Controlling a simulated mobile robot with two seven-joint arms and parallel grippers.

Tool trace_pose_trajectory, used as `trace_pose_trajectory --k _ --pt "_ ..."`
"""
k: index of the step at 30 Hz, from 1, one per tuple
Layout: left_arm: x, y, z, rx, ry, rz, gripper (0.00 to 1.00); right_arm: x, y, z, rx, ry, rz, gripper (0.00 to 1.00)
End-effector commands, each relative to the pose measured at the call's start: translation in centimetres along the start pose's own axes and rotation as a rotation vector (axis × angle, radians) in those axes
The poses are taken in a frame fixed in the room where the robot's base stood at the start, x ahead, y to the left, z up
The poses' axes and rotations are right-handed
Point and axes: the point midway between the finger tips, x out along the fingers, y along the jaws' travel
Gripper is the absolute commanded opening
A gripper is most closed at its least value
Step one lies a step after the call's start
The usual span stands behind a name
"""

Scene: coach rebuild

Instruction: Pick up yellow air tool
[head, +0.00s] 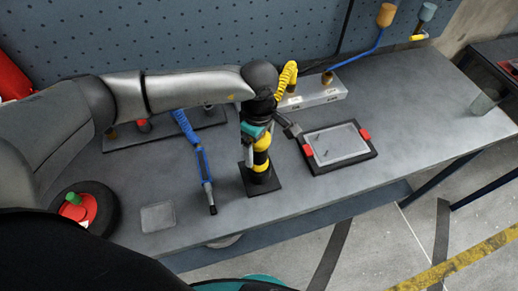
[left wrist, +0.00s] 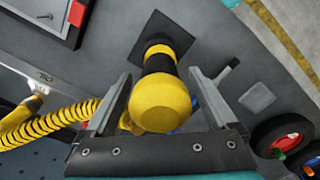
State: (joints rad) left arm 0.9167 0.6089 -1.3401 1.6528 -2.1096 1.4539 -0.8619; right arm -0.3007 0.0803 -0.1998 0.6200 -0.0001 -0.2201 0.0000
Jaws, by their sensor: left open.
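The yellow air tool (head: 261,160), yellow with black bands, stands upright on a black square base (head: 263,187) near the front edge of the bench. My left gripper (head: 272,148) is above and around its upper part, partly hiding it. In the left wrist view the rounded yellow end of the tool (left wrist: 161,104) lies between the two spread fingers of the left gripper (left wrist: 160,76). The fingers are open, with a gap visible at least on the right side. My right gripper is not in view.
A coiled yellow hose (left wrist: 52,122) runs close to the gripper from a pale manifold block (head: 312,95). A blue tool (head: 204,170) lies left of the base. A framed tray with red clips (head: 340,145) sits right. The bench's right end (head: 430,115) is mostly clear.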

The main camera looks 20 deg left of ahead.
Motion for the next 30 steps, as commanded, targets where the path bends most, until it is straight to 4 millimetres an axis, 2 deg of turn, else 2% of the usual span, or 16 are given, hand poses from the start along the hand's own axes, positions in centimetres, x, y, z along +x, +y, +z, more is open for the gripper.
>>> trace_pose_trajectory --k 3,10,30 --pt "0.90 -0.05 0.01 -0.001 -0.002 -0.001 0.91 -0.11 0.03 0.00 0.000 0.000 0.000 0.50" --pt "0.99 -0.01 0.00 0.000 -0.001 0.001 0.91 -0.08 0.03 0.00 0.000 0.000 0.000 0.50" --pt "0.94 0.00 -0.01 -0.001 -0.002 0.001 0.16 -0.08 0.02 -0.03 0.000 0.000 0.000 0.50"
